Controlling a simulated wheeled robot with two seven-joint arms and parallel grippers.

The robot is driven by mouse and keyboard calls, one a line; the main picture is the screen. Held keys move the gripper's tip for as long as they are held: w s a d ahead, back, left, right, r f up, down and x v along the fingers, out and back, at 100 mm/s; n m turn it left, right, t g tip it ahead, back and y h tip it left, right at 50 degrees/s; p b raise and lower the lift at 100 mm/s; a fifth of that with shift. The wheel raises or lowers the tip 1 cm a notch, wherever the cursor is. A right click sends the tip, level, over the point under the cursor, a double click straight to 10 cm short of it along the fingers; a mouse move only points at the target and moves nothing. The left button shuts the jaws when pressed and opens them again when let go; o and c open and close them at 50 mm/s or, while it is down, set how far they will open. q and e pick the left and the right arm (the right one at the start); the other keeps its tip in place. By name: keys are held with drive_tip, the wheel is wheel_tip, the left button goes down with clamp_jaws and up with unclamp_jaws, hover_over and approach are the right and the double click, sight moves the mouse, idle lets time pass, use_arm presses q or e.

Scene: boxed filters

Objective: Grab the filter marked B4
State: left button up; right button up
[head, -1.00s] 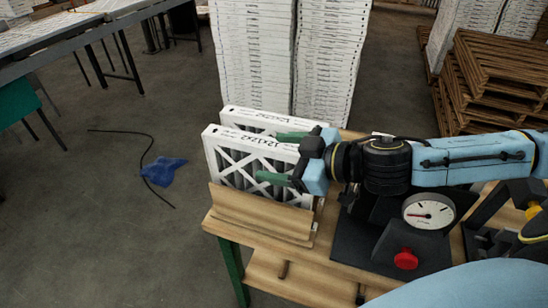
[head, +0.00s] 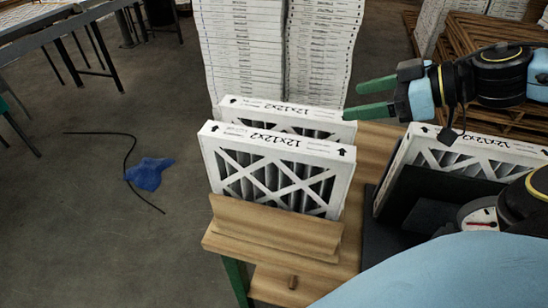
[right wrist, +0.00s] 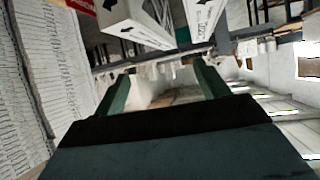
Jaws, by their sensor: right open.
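Two white-framed pleated filters stand upright, one behind the other, in a wooden holder (head: 270,232). The front filter (head: 275,172) and the rear filter (head: 290,112) both read 12x12x2. A third filter (head: 470,148) stands upright at the right in a black stand. I cannot read a B4 mark on any of them. My right gripper (head: 352,101) is open and empty, with green fingers apart, just beyond the rear filter's right end. In the right wrist view its fingers (right wrist: 162,88) have nothing between them, and white filter corners (right wrist: 140,25) show above. My left gripper is not in view.
The holder and black stand (head: 410,205) are on a wooden table (head: 365,160). A dial gauge (head: 482,216) is partly hidden at right. Tall white stacks (head: 275,50) rise behind; pallets (head: 490,30) lie at back right. A blue cloth (head: 149,174) and cable lie on the floor.

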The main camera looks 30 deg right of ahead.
wheel_tip(320, 180, down, 2)
drive_tip(key=w, duration=0.2)
drive_tip(key=p, duration=0.2)
approach(298, 111)
drive_tip(key=x, duration=0.4)
drive_tip(key=shift+s+a+f, duration=0.2)
drive_tip(key=shift+a, duration=0.1)
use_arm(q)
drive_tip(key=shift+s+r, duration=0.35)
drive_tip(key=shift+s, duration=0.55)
use_arm(e)
drive_tip(key=shift+w+a+f, duration=0.15)
drive_tip(key=shift+w+f, duration=0.1)
drive_tip(key=shift+w, duration=0.05)
drive_tip(key=shift+w+a+f+p, duration=0.15)
drive_tip(key=shift+w+a+p, duration=0.1)
drive_tip(key=shift+w+p, duration=0.4)
drive_tip(key=shift+p+x, duration=0.75)
drive_tip(key=shift+x, duration=0.05)
drive_tip(key=shift+w+d+f+b, duration=0.1)
drive_tip(key=shift+w+f+b, duration=0.2)
drive_tip(key=shift+b, duration=0.25)
drive_tip(key=shift+w+a+f+b, duration=0.2)
drive_tip(key=shift+w+a+b, duration=0.15)
drive_tip(key=shift+w+b, duration=0.25)
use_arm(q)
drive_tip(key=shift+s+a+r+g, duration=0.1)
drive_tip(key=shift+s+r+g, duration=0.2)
